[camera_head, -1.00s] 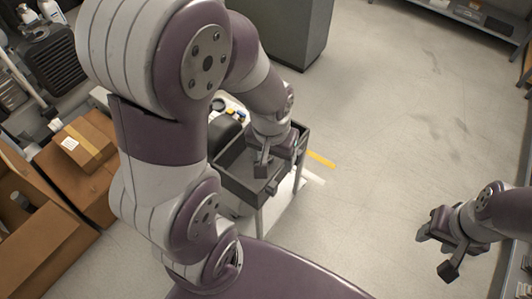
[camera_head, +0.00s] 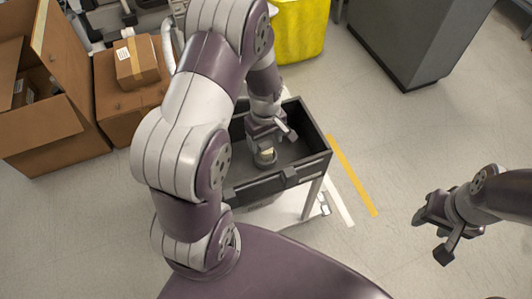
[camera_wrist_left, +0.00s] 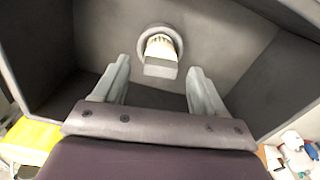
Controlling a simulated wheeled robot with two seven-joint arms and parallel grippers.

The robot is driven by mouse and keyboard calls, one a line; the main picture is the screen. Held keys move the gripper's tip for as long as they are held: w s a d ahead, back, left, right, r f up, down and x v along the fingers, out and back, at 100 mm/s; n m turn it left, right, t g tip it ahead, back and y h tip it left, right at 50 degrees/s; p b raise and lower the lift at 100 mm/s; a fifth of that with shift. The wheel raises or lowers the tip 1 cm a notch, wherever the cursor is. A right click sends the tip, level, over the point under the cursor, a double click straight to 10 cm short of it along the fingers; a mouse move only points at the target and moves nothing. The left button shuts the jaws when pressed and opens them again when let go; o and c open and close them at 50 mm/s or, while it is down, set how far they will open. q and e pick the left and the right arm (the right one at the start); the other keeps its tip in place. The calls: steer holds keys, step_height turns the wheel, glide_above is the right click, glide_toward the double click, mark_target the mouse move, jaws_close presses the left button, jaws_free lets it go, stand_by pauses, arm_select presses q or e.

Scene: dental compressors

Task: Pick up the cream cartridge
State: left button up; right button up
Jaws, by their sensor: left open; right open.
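The cream cartridge (camera_wrist_left: 160,48), a short pleated cylinder with grey end parts, sits in the dark grey open bin (camera_head: 326,149). In the head view the cartridge (camera_head: 265,157) shows just below my left gripper (camera_head: 270,138), partly hidden by it. My left gripper is open inside the bin. In the left wrist view its two fingers (camera_wrist_left: 159,72) stand apart on either side of the cartridge's near end, with gaps on both sides; the cartridge lies mostly beyond the fingertips. My right gripper (camera_head: 431,237) is open and empty over the floor at the right.
The bin's walls surround my left gripper, on a stand with a white lower shelf (camera_head: 280,209). Cardboard boxes (camera_head: 125,90) stand at the left. A yellow container (camera_head: 300,28) and a grey cabinet (camera_head: 408,40) are behind.

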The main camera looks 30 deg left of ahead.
mark_target(266, 144)
arm_select(q)
step_height(266, 144, down, 3)
steer(key=shift+f, duration=0.1)
steer(key=c, duration=1.2)
steer(key=shift+o, duration=0.2)
